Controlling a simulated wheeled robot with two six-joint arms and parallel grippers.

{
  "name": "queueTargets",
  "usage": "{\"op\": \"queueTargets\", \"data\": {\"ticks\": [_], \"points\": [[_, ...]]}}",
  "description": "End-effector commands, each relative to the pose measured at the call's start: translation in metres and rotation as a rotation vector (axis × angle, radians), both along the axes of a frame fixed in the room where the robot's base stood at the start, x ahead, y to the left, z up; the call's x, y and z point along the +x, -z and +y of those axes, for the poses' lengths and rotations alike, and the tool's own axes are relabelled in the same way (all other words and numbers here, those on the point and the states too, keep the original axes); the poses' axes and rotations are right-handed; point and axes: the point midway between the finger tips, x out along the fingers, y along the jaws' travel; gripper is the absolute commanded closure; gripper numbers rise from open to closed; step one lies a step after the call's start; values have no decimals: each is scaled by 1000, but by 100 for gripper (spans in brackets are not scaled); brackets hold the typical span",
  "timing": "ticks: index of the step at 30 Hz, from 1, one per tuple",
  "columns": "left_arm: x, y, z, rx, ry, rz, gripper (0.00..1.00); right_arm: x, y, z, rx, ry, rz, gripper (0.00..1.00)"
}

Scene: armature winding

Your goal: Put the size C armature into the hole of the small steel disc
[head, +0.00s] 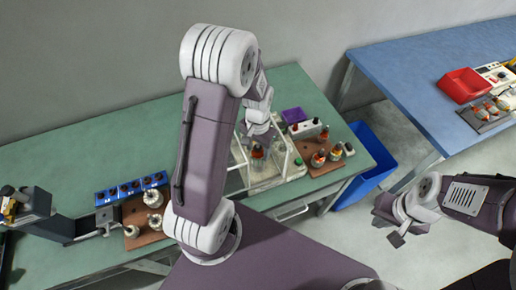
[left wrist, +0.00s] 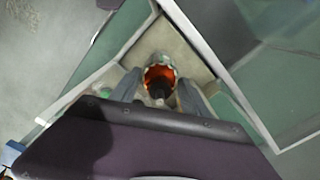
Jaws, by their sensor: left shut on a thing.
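My left gripper (head: 258,141) points down into a clear-walled enclosure on the green bench. It is shut on an armature (head: 258,153) with orange copper windings and a dark end. In the left wrist view the armature (left wrist: 160,76) sits between the two grey fingers (left wrist: 158,98), over a pale floor. I cannot read its size letter. The small steel disc cannot be made out; it may be hidden under the armature or by my arm. My right gripper (head: 393,230) hangs over the grey floor at the right, away from the bench; its jaws are unclear.
The clear-walled enclosure (head: 291,160) stands close around my left gripper. Brown boards with several armatures (head: 325,157) and pale parts (head: 152,198) lie either side.

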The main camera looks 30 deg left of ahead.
Motion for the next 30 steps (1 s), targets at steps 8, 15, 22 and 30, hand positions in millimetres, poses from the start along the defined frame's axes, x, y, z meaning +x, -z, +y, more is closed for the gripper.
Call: {"op": "queueTargets", "data": {"ticks": [8,15,22,30], "points": [[0,8,0,0,0,0,100,0,6,0,0,0,0,100],[0,10,0,0,0,-1,100,0,8,0,0,0,0,100],[0,10,0,0,0,-1,100,0,7,0,0,0,0,100],[0,10,0,0,0,-1,21,0,8,0,0,0,0,100]]}}
